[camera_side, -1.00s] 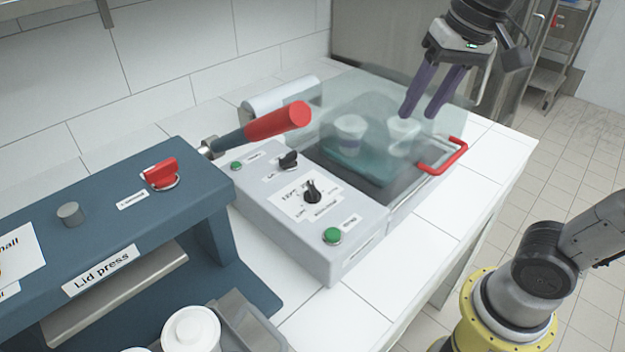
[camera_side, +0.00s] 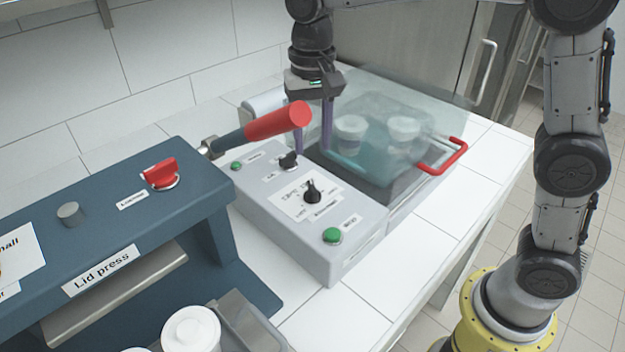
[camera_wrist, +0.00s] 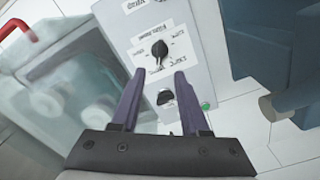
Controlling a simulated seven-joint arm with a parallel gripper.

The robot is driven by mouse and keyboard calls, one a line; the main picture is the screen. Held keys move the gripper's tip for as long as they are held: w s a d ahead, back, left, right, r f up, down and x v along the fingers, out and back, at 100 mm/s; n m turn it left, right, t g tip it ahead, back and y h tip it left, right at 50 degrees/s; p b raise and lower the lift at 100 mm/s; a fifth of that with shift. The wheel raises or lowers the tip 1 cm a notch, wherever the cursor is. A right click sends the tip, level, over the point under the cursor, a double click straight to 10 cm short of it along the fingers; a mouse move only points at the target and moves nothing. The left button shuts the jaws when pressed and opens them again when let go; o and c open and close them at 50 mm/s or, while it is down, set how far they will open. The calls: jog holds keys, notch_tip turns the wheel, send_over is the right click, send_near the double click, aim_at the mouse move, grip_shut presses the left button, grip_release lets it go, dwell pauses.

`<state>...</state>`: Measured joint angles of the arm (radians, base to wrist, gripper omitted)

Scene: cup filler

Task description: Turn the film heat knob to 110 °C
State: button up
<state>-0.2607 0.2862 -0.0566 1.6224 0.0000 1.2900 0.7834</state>
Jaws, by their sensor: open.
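The film heat knob (camera_side: 312,190) is black and sits on a white dial plate on the grey control box (camera_side: 268,205). It also shows in the wrist view (camera_wrist: 159,50), just beyond my fingertips, with small labels around it. I cannot read its setting. A second, smaller black knob (camera_side: 288,160) sits farther back on the box; in the wrist view (camera_wrist: 166,97) it lies between my fingers. My gripper (camera_side: 312,145) is open and empty, pointing down near the back of the box. In the wrist view my fingers (camera_wrist: 160,73) are apart on either side of the panel's middle.
A green button (camera_side: 332,235) is at the box's near end, another (camera_side: 236,166) at the back. The lid press (camera_side: 110,225), with a red-gripped lever (camera_side: 278,122), stands left. A clear cover (camera_side: 400,95) with a red handle (camera_side: 443,157) stands right, over two white cups.

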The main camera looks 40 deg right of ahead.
aim_at(312, 186)
notch_tip(312, 186, down, 10)
jog(key=shift+f, duration=0.1)
dwell(0.4)
grip_shut()
